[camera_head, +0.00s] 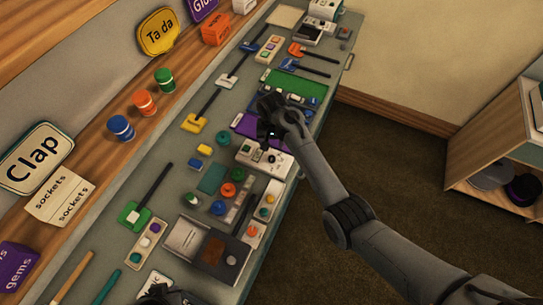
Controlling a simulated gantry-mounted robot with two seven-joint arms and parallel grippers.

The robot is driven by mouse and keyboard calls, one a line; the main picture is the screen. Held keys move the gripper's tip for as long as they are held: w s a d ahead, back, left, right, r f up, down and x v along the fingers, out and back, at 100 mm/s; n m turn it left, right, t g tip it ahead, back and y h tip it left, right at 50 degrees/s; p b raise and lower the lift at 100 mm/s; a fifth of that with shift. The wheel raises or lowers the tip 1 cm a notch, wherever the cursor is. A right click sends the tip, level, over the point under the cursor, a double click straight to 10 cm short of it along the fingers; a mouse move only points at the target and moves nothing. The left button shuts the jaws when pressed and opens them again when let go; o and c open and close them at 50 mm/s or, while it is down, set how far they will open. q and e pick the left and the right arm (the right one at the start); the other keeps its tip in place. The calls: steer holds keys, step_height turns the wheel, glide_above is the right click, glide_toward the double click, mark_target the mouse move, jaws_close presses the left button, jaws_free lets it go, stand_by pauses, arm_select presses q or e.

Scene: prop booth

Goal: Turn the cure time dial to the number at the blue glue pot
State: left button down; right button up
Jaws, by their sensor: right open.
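A blue glue pot (121,128) stands on the wooden ledge at the left, beside an orange pot (145,103) and a green pot (165,80). No number by the blue pot is legible. A white box with a round knob (272,158) sits on the bench; it may carry the cure time dial, but its markings are too small to read. My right gripper (271,131) is open, pointing down just beyond this box, apparently apart from the knob. A dark part at the bottom edge looks like my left gripper (166,294); its fingers cannot be made out.
A grey box (205,250) with a brown panel stands nearer on the bench. A purple item (243,122) and a green mat (303,85) lie around my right gripper. Small blocks, discs and long-handled tools crowd the bench. Open floor lies to the right.

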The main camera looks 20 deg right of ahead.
mark_target(272, 158)
step_height(272, 158, down, 10)
steer(key=shift+r+b, duration=0.1)
steer(key=shift+b, duration=0.6)
steer(key=c, duration=1.1)
steer(key=shift+o, duration=0.2)
